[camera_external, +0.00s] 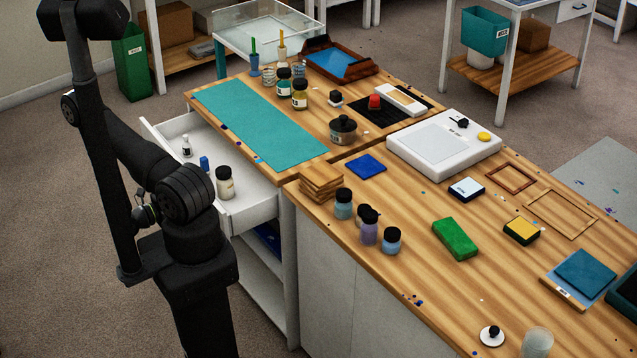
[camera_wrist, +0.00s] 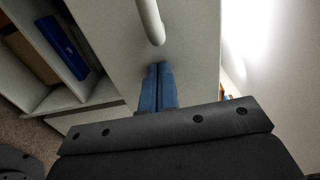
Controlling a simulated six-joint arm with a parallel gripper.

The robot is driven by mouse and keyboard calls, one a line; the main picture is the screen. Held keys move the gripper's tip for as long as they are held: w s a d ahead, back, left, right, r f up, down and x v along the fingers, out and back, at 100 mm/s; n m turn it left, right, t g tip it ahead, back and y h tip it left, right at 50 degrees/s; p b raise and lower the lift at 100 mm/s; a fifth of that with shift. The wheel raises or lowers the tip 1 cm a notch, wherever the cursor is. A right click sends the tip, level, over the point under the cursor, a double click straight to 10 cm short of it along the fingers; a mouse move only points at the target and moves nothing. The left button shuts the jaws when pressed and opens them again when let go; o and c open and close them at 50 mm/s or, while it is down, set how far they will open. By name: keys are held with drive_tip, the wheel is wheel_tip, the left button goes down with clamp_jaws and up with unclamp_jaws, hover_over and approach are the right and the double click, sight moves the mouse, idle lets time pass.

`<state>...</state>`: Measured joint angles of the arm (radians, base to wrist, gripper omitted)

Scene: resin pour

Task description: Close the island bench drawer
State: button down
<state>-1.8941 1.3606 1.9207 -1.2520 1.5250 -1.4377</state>
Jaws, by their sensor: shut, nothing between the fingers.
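The island bench drawer (camera_external: 256,208) is white and stands pulled out from the left side of the bench in the external view. It holds a small white bottle (camera_external: 187,146), a blue block (camera_external: 204,163) and a dark-lidded jar (camera_external: 225,182). In the wrist view, a pale panel (camera_wrist: 195,55) that looks like the drawer front carries a light rounded handle (camera_wrist: 150,20). My gripper (camera_wrist: 158,68) is shut and empty, its blue-grey fingertips just below the handle's end. Whether they touch the panel I cannot tell. In the external view my arm hides part of the drawer front.
The wooden bench top (camera_external: 420,270) carries jars, a teal mat (camera_external: 258,122), a white scale-like device (camera_external: 440,145) and coloured blocks. Open shelves under the drawer hold a blue item (camera_wrist: 62,46). Carpet left of the bench is mostly clear; a green bin (camera_external: 130,60) stands farther back.

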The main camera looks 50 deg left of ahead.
drive_tip(key=w, duration=1.7)
drive_tip(key=shift+w, duration=0.6)
drive_tip(key=shift+w+a+r, duration=0.1)
drive_tip(key=shift+r, duration=0.05)
drive_tip(key=s, duration=1.4)
drive_tip(key=shift+s, duration=0.3)
drive_tip(key=shift+w, duration=6.8)
